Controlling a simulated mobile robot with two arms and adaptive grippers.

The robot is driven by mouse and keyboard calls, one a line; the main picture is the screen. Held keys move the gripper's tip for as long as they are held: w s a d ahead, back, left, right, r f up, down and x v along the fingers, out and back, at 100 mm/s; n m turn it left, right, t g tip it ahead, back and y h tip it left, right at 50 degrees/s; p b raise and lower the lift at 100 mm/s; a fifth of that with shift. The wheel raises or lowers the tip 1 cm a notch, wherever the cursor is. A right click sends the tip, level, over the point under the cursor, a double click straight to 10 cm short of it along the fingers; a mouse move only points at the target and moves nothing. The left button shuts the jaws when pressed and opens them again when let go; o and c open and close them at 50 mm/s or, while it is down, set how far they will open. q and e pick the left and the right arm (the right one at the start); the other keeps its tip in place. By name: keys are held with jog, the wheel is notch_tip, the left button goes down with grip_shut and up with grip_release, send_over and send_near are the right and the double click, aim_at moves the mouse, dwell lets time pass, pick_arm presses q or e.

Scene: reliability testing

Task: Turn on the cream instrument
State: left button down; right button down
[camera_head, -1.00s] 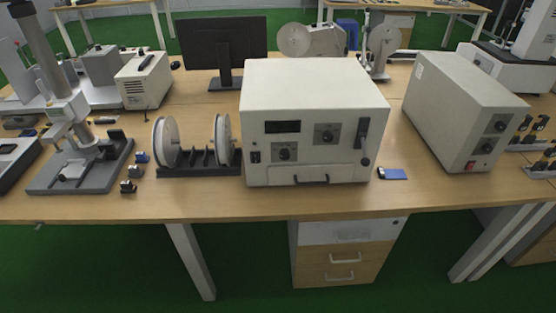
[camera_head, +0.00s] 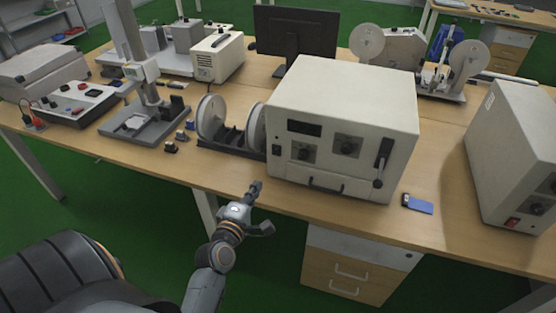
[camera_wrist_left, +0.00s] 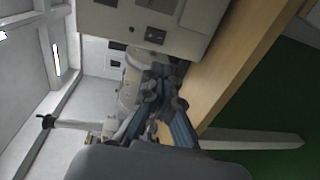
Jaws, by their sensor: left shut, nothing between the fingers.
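A large cream instrument (camera_head: 340,105) sits at the front of the wooden table. Its front has a dark display (camera_head: 305,128), two knobs, a lever at the right, a low handle and a small black switch (camera_head: 277,150) at the left edge. Its cream front also shows in the left wrist view (camera_wrist_left: 190,40), turned on its side. My left gripper (camera_head: 256,188) is shut and empty, in front of the table edge, below and left of the switch. It looks apart from the instrument. The gripper also shows in the left wrist view (camera_wrist_left: 165,82). My right gripper is not visible.
A second cream box (camera_head: 515,150) with a red switch (camera_head: 513,222) stands at the right. A reel stand (camera_head: 228,135) is close at the left of the instrument. A blue card (camera_head: 419,206) lies at its right. A monitor (camera_head: 297,40) stands behind.

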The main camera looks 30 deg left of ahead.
pick_arm(q)
jog(key=p, duration=0.1)
send_near(276, 155)
jog(key=x, duration=0.6)
jog(key=shift+r, duration=0.1)
jog(key=shift+w+a, duration=0.15)
jog(key=shift+w, duration=0.4)
